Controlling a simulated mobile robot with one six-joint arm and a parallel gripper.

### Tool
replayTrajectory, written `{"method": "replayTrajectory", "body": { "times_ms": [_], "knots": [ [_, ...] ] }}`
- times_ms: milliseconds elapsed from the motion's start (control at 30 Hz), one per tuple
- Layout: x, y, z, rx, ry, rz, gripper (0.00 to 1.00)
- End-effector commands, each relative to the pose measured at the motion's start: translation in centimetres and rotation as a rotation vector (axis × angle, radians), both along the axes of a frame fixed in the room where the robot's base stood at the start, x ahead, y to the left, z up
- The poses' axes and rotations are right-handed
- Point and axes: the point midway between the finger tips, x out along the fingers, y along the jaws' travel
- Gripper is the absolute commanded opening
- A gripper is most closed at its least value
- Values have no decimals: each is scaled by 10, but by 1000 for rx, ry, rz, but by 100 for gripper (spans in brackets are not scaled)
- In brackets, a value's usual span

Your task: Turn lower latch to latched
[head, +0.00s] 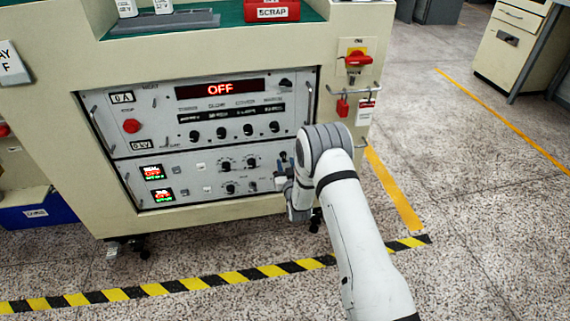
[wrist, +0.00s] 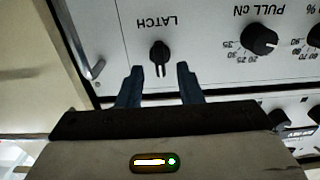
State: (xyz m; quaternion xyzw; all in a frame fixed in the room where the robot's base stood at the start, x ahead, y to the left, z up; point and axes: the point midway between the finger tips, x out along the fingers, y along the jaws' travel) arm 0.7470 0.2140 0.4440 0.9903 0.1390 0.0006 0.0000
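The latch knob (wrist: 160,52) is small and black on a pale panel, with the printed word LATCH beside it, upside down in the wrist view. Its narrow bar points down the picture, toward my gripper (wrist: 159,72). My gripper is open, with a dark finger on each side of the line of the knob and a clear gap between them. Nothing is held; the fingertips are close to the knob, but I cannot tell whether they touch it.
A PULL cN knob (wrist: 259,39) is to the right of the latch knob. A metal handle (wrist: 94,70) is at the left. In the head view, the upper panel has an OFF display (head: 220,88). A red switch (head: 358,59) and padlock (head: 342,107) are on the cabinet's right side.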

Motion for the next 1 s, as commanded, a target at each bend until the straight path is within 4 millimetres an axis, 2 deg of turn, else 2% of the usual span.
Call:
{"method": "replayTrajectory", "body": {
  "times_ms": [200, 500, 900, 1000],
  "knots": [
    [20, 6, -1, 0, 0, 0, 33],
    [23, 7, 0, -1, 2, 1, 33],
    [22, 7, 0, -1, 2, 1, 0],
    [22, 7, 0, -1, 2, 1, 0]
  ]
}}
